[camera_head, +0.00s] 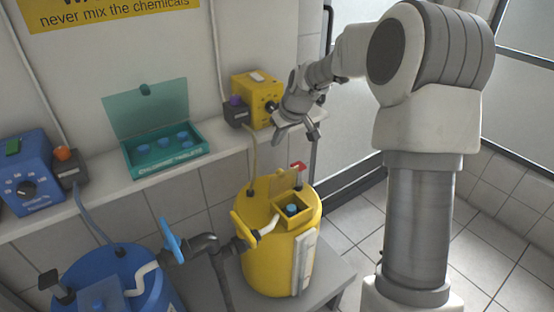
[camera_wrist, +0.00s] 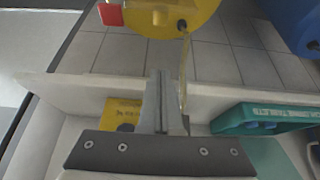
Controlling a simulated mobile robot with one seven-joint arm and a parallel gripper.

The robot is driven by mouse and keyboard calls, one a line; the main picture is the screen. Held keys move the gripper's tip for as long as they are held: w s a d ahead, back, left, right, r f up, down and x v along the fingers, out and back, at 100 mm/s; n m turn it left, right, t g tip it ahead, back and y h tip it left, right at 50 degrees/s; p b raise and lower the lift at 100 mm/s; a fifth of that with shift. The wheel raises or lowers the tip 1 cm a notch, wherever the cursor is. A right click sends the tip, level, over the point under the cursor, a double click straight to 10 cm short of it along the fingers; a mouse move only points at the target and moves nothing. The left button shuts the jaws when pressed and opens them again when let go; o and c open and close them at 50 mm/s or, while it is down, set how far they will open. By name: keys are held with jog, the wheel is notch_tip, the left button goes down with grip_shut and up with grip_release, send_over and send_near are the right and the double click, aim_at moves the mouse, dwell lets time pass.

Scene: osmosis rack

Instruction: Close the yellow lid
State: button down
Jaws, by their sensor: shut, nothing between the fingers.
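The yellow lid (camera_head: 285,183) stands raised at the back of a small square opening on top of the yellow tank (camera_head: 268,262). A blue round piece (camera_head: 292,209) sits inside the opening. The tank also shows at the top of the wrist view (camera_wrist: 170,14), but its lid cannot be made out there. My gripper (camera_head: 281,131) is above and behind the tank, near the yellow control box on the ledge, apart from the lid. In the wrist view my gripper (camera_wrist: 165,78) has its fingers together and holds nothing.
A yellow control box (camera_head: 257,98) and an open teal tablet box (camera_head: 165,150) stand on the ledge (camera_head: 100,195). A red valve handle (camera_head: 299,166) rises beside the lid. A blue tank (camera_head: 118,285) and dark pipes with a blue handle (camera_head: 171,241) stand at left.

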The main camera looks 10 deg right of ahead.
aim_at(281, 180)
notch_tip(281, 180, down, 9)
jog(key=b, duration=0.1)
jog(key=shift+w+a+f, duration=0.15)
jog(key=shift+w+a, duration=0.05)
jog(key=shift+w, duration=0.1)
dwell(0.4)
jog(key=shift+d+f+b, duration=0.1)
jog(key=shift+b, duration=0.45)
